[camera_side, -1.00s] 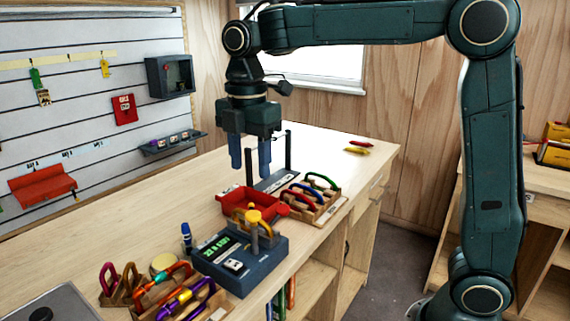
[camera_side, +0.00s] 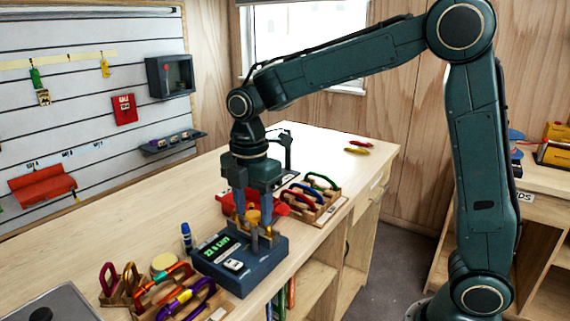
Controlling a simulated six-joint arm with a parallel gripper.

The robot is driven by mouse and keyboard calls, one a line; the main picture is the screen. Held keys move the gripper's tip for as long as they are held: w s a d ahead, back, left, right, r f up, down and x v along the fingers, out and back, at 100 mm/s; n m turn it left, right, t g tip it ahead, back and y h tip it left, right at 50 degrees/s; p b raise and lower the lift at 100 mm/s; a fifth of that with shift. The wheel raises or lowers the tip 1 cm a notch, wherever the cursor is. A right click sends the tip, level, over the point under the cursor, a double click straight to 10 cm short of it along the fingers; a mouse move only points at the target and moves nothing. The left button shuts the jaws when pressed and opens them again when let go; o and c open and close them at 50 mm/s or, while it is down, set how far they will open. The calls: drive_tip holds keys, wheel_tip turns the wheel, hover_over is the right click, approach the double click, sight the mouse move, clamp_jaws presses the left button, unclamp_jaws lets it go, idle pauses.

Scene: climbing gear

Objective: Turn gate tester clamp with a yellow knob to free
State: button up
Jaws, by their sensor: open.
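The gate tester (camera_side: 240,262) is a dark blue-grey box with a green lit display, on the bench near its front edge. Its clamp has a yellow knob (camera_side: 252,217) on top of a short grey post. I cannot tell whether the fingers touch the knob. A finger and the knob partly hide the clamp's rear.
A red tray (camera_side: 268,203) lies behind the tester. A wooden rack of coloured carabiners (camera_side: 314,202) stands to its right, and another rack (camera_side: 178,294) stands front left. A blue marker (camera_side: 187,237) stands left of the tester.

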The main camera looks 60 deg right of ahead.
clamp_jaws()
